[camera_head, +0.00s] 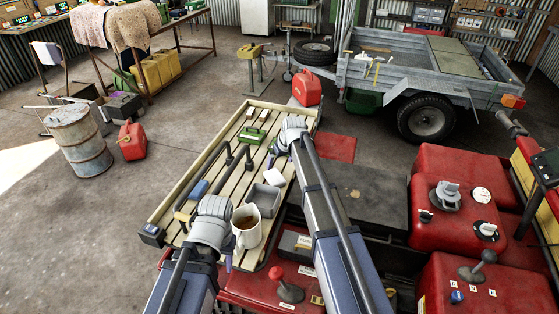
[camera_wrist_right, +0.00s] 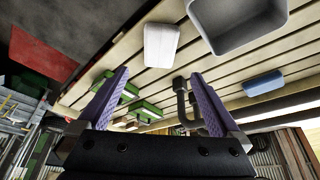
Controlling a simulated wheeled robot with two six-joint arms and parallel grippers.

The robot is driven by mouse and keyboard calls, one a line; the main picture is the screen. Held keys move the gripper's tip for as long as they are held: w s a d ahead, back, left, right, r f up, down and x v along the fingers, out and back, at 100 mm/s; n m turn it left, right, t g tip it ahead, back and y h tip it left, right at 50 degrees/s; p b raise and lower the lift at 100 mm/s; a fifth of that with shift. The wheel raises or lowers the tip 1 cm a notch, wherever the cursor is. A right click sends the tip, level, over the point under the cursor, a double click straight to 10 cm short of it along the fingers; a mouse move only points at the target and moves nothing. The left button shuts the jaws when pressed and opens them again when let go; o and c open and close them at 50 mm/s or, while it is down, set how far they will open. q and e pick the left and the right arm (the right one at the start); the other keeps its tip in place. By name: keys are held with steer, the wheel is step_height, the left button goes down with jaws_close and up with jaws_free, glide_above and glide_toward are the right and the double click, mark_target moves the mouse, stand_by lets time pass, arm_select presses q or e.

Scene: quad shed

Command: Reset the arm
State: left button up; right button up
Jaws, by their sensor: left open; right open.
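My right arm reaches up the middle of the head view, and its gripper (camera_head: 273,158) is over the slatted wooden rack (camera_head: 223,165). In the right wrist view its two purple fingers (camera_wrist_right: 157,103) are spread apart with nothing held between them. My left gripper (camera_head: 212,240) is at the rack's near end, left of a white mug (camera_head: 246,226) with brown contents. Its fingers are mostly hidden by the wrist, and only a bit of purple shows. I see nothing held in it.
Red machinery (camera_head: 450,170) stands on the right. A trailer (camera_head: 420,70) and red fuel can (camera_head: 306,87) are behind.

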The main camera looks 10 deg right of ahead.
stand_by(0.3)
steer(key=s+a+f+m+g+h, duration=0.1)
steer(key=s+g, duration=0.1)
steer(key=s, duration=1.3)
steer(key=s+a+f+m+g, duration=0.1)
steer(key=s+m, duration=0.1)
steer(key=s, duration=1.2)
steer(key=s+a+f+n+g+h+b, duration=0.1)
steer(key=s+a+f+n+b, duration=0.1)
steer(key=s+a, duration=0.4)
steer(key=a+n+b, duration=0.1)
steer(key=a, duration=0.3)
steer(key=shift+s+a+f+n+g, duration=0.25)
steer(key=shift+f+n+g, duration=0.05)
steer(key=shift+f+n, duration=0.1)
